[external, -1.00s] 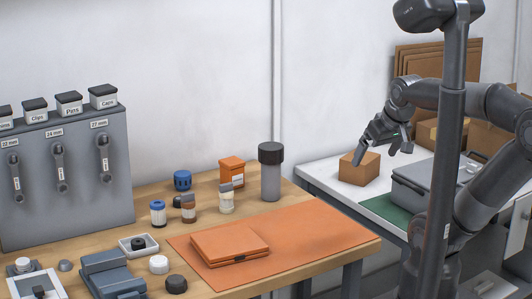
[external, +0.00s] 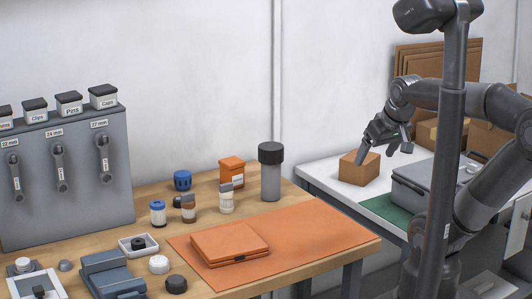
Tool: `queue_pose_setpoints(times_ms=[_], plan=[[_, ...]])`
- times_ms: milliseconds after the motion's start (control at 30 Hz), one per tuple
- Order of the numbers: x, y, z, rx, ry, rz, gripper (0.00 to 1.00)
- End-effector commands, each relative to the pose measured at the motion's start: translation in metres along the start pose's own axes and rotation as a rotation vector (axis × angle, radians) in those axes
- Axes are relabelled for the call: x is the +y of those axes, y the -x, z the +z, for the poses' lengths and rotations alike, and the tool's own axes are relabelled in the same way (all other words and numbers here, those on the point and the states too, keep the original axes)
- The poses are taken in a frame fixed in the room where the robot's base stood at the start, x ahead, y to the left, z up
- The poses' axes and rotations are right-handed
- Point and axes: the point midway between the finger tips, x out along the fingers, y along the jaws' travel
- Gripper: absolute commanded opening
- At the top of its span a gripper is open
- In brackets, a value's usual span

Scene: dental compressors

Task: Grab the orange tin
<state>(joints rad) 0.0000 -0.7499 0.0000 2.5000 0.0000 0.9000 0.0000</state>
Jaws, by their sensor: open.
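A flat orange case with a dark latch (external: 230,242) lies shut on the orange mat (external: 330,238) on the wooden bench. A smaller, upright orange container with a pale label (external: 231,171) stands farther back on the bench. I cannot tell for certain which of the two is the orange tin. My gripper (external: 383,152) is open, over the white table at the right, at a small brown cardboard box (external: 360,170). One finger overlaps the box in the picture; contact cannot be told. My gripper is well to the right of both orange things.
A grey cylinder with a black lid (external: 270,172) stands at the back of the bench. Several small jars, including a blue-capped one (external: 158,213), stand left of it. A grey lidded case (external: 423,183) sits beside my arm. The mat's right part is clear.

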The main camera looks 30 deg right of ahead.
Motion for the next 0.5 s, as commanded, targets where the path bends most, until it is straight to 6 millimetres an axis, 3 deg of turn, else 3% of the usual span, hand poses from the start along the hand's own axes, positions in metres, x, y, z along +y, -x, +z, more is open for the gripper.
queue_pose_setpoints(times_ms=[300,367,500], plan=[[-0.001,0.000,-0.006,-0.001,0.001,-0.001,0.82],[-0.001,-0.001,-0.014,-0.005,0.002,-0.003,0.82],[-0.005,-0.004,-0.051,-0.016,0.007,-0.008,0.82]])
